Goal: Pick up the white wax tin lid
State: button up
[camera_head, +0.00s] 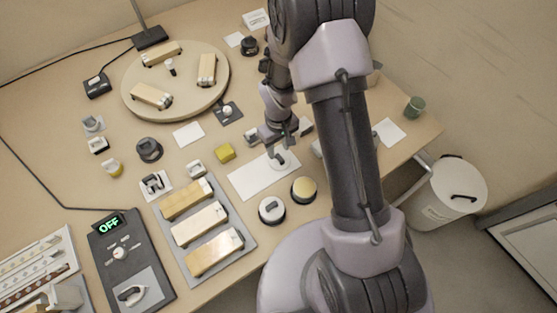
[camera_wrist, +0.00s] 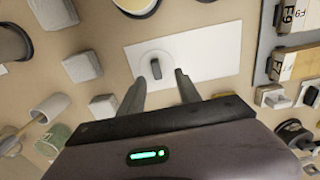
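A round white lid (camera_wrist: 155,68) with a dark grip bar lies on a white rectangular mat (camera_wrist: 205,50). In the head view the lid (camera_head: 285,163) is on the right part of the mat (camera_head: 258,182), partly under my gripper (camera_head: 281,152). In the wrist view my gripper (camera_wrist: 160,76) is open and empty. Its two fingertips appear on either side of the lid's bar, slightly nearer the camera. I cannot tell the exact height gap. An open dark tin with yellow wax (camera_head: 303,190) and a dark tin with a pale handled top (camera_head: 271,210) stand in front of the mat.
A grey tray (camera_head: 244,252) with several labelled blocks lies left of the mat. A round wooden board (camera_head: 190,98) stands at the back. A white bin (camera_head: 445,195) is beyond the table's right edge.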

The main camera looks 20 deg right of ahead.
aim_at(281, 159)
jog(key=f+b, duration=0.1)
jog(key=f, duration=0.3)
jog(key=d+f+b, duration=0.1)
jog(key=f, duration=0.1)
jog(key=shift+f+b, duration=0.2)
jog(key=shift+b, duration=0.1)
jog(key=shift+r, duration=0.15)
jog(key=shift+c, duration=1.1)
grip_shut()
